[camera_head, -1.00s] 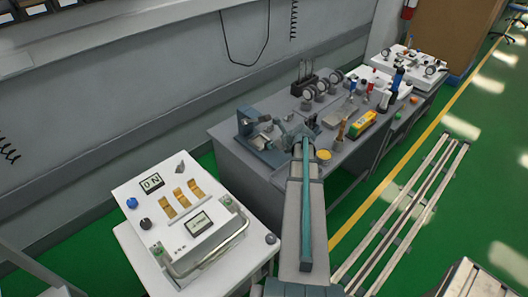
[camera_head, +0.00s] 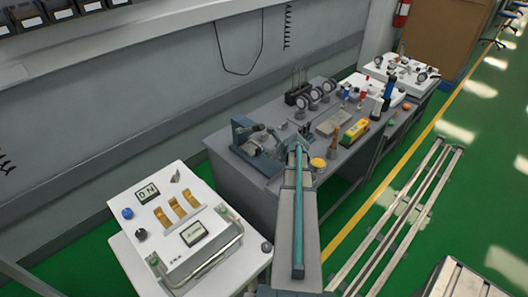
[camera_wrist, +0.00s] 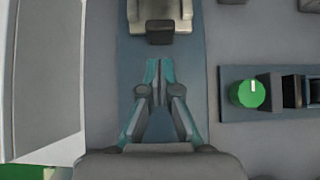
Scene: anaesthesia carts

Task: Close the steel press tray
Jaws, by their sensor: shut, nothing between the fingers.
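A small blue-grey press (camera_head: 245,135) stands at the near left end of the grey bench. In the wrist view its blue base plate (camera_wrist: 190,60) runs up the middle. A pale steel part with a dark block on its near end, which looks like the press tray (camera_wrist: 172,12), lies on this plate at the top edge, partly cut off. My gripper (camera_wrist: 160,70) has its teal fingers together and empty. Its tips point at the dark block, with a small gap between them in the picture. I cannot tell its height above the plate. In the head view my wrist hides part of the press front.
A green knob (camera_wrist: 247,94) on a dark strip lies right of the plate. Gauges (camera_head: 314,94), a yellow-green box (camera_head: 354,131) and a yellow disc (camera_head: 318,163) stand along the bench. A white control box (camera_head: 180,225) with a metal handle is at lower left.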

